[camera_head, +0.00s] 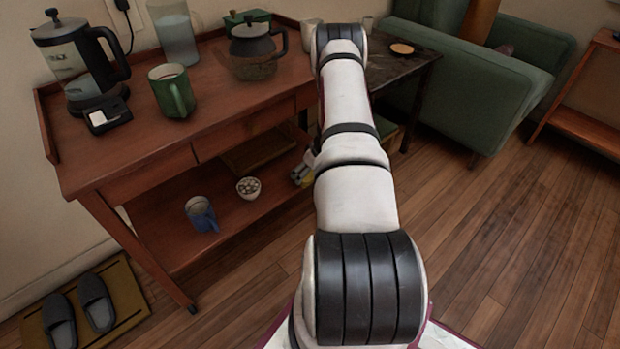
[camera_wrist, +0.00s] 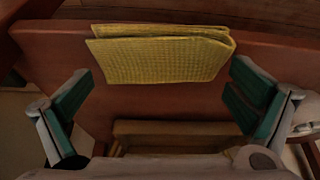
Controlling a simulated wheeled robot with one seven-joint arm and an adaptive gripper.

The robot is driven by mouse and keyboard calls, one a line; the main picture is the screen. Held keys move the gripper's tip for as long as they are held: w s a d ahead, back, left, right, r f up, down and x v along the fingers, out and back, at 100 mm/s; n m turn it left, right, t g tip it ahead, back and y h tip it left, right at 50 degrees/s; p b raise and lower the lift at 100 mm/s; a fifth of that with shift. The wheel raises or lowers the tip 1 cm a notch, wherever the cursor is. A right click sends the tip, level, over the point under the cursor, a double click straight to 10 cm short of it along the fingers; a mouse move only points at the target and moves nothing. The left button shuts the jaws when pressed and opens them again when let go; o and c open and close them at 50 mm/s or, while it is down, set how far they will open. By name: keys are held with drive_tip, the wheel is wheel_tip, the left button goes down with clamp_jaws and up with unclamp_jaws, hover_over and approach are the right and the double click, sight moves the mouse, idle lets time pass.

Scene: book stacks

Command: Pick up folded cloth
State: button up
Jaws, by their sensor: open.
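The folded cloth (camera_wrist: 163,58) is yellow with a woven texture. In the wrist view it lies at the top middle, on a reddish-brown wooden surface (camera_wrist: 55,62). My gripper (camera_wrist: 160,98) is open, with one green-padded finger at the left and one at the right. The cloth is beyond and between the fingers, and nothing is held. I cannot tell the exact gap to it.
A wooden cart (camera_head: 130,165) carries a French press (camera_head: 80,65), a green mug (camera_head: 172,92), a glass pitcher (camera_head: 175,35) and a dark teapot (camera_head: 252,50). Its lower shelf holds a blue mug (camera_head: 201,214) and a small bowl (camera_head: 249,188). A green armchair (camera_head: 475,85) stands behind right. Open floor lies right.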

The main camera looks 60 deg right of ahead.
drive_tip(key=shift+f, duration=0.1)
drive_tip(key=c, duration=0.5)
drive_tip(key=shift+w+r+p, duration=0.1)
drive_tip(key=shift+r+p, duration=0.35)
drive_tip(key=shift+r, duration=0.25)
wheel_tip(320, 180, up, 2)
drive_tip(key=shift+r+p, duration=0.15)
drive_tip(key=shift+p, duration=0.55)
drive_tip(key=s+a+r+p, duration=0.1)
drive_tip(key=s+a, duration=0.7)
drive_tip(key=s, duration=0.5)
drive_tip(key=shift+s+a+r, duration=0.15)
drive_tip(key=shift+s+a, duration=0.05)
drive_tip(key=shift+s, duration=0.2)
